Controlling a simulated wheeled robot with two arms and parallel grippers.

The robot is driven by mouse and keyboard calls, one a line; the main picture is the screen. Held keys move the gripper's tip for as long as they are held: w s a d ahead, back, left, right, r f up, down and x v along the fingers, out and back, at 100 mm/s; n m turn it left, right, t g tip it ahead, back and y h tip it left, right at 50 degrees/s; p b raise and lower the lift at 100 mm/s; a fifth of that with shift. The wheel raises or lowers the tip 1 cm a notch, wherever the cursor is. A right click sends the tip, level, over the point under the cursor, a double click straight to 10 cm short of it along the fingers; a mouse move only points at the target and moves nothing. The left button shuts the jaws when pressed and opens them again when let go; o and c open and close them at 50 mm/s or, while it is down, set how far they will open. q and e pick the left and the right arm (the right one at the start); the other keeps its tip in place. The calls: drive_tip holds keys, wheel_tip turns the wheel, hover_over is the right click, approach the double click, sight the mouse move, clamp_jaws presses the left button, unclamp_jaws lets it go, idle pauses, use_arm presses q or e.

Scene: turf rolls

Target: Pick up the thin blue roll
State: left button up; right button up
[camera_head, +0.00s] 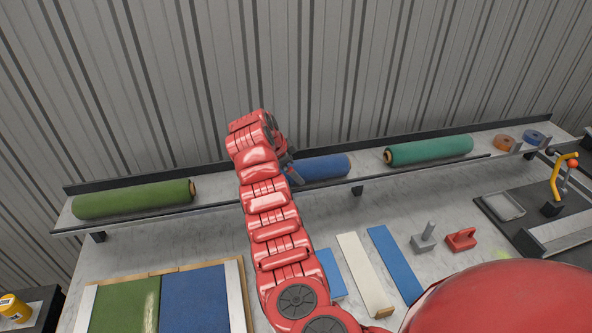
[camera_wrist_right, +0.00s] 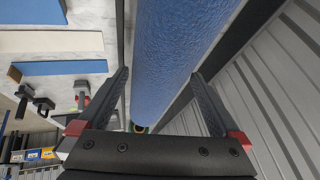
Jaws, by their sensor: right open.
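The blue roll (camera_head: 325,167) lies lengthwise on the back shelf, between a dark green roll and a teal roll. My right arm hides its left part in the head view. My right gripper (camera_head: 291,174) is at the roll, mostly hidden behind its own arm. In the right wrist view the blue roll (camera_wrist_right: 180,45) runs between the two spread fingers of the gripper (camera_wrist_right: 160,76), one on each side. The jaws are open; I cannot tell whether either finger touches the roll. My left gripper is not in view.
The shelf (camera_head: 220,200) also holds the dark green roll (camera_head: 133,198) and the teal roll (camera_head: 429,149). Orange (camera_head: 505,142) and blue (camera_head: 534,136) tape rolls sit at its right end. Blue and white strips, a grey tool (camera_head: 424,240) and a red tool (camera_head: 461,239) lie on the bench below.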

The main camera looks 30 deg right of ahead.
drive_tip(key=shift+d+f, duration=0.35)
drive_tip(key=shift+f, duration=0.2)
drive_tip(key=c, duration=1.5)
drive_tip(key=shift+r, duration=0.1)
